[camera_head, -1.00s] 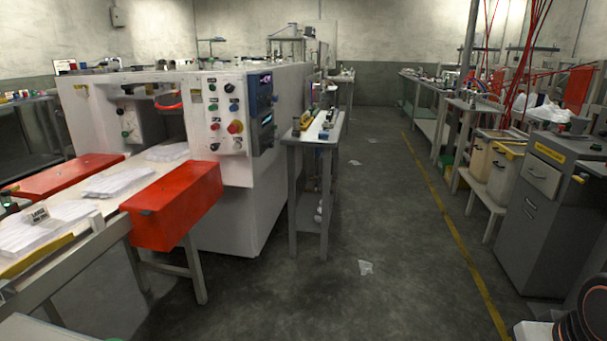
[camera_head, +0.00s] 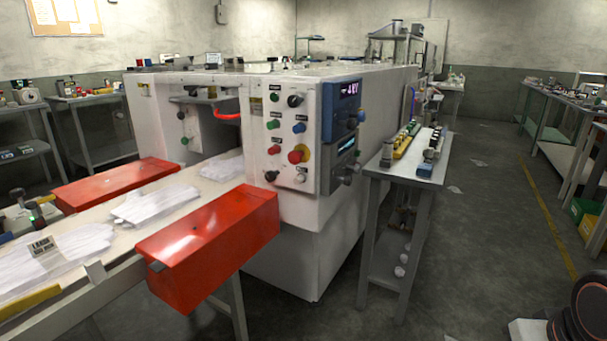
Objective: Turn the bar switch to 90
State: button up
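The control panel (camera_head: 290,150) is on the front of the large white machine. It carries several coloured knobs and buttons, among them a black knob (camera_head: 295,101) at the upper right and another black knob (camera_head: 271,176) at the lower left. A dark blue display unit (camera_head: 341,130) is beside the panel. Which knob is the bar switch, and its angle, are too small to tell. My gripper is not in view.
A red box (camera_head: 205,245) juts out in front of the machine, by a conveyor with white gloves (camera_head: 155,205). A narrow grey table (camera_head: 400,170) stands to the machine's right. The floor (camera_head: 470,260) right of that table is mostly clear. Benches line the far right.

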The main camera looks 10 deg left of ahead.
aim_at(181, 116)
jog(key=i+j+u, duration=0.15)
jog(key=i+u, duration=0.55)
jog(key=u, duration=0.2)
jog(key=i+u, duration=0.45)
jog(key=k+l, duration=0.05)
